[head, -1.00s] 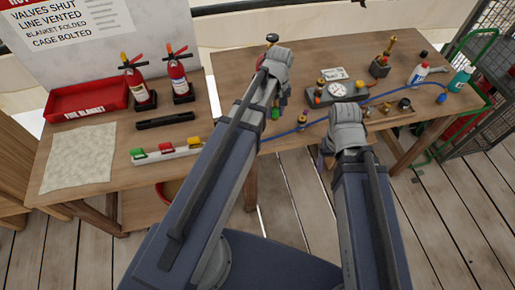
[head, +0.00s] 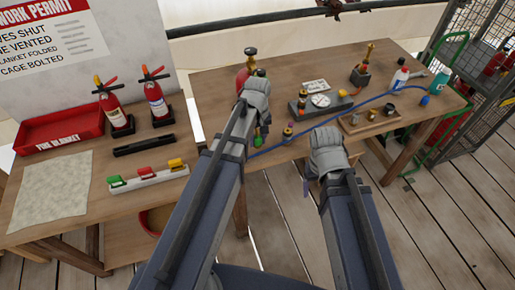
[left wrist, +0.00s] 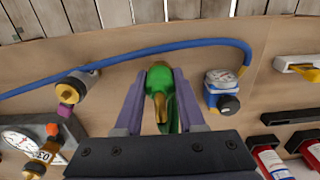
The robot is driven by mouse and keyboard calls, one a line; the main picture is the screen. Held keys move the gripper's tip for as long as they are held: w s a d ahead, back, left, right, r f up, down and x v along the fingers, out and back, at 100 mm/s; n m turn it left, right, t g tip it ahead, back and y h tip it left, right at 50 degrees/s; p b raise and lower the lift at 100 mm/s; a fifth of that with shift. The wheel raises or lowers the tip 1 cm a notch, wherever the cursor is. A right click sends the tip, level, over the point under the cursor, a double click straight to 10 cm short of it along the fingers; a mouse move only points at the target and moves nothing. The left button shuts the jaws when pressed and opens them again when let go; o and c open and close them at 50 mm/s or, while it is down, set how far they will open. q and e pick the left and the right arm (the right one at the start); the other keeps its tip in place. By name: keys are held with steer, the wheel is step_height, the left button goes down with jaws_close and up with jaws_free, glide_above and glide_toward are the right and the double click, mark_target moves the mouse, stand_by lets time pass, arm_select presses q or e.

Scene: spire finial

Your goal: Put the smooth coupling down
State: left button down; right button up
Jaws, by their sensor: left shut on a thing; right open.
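The smooth coupling, a green piece with a brass end (left wrist: 159,82), sits between the two fingers of my left gripper (left wrist: 160,76), which is shut on it. In the head view the left gripper (head: 258,122) is over the front part of the right-hand table, and green shows below its wrist. Its fingers are mostly hidden by the wrist. I cannot tell whether the coupling touches the table. My right gripper (head: 312,180) is open by the table's front edge, its fingers mostly hidden behind its wrist.
A blue hose (left wrist: 130,56) runs past the held piece. A gauge block (head: 318,104) and a wooden tray (head: 352,126) stand to the right. A red cylinder (head: 243,76) stands behind.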

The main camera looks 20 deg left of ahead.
mark_target(257, 152)
arm_select(q)
steer(key=shift+f+b, duration=1.7)
steer(key=shift+f, duration=0.15)
steer(key=shift+f, duration=0.15)
steer(key=c, duration=0.5)
jaws_free()
steer(key=shift+r, duration=0.2)
step_height(257, 152, up, 12)
steer(key=p, duration=1.2)
steer(key=s+d+m+y, duration=0.1)
steer(key=s+d+m, duration=0.9)
steer(key=s, duration=0.4)
steer(key=shift+s+d+m, duration=0.15)
steer(key=shift+d+m, duration=0.1)
steer(key=shift+m, duration=0.05)
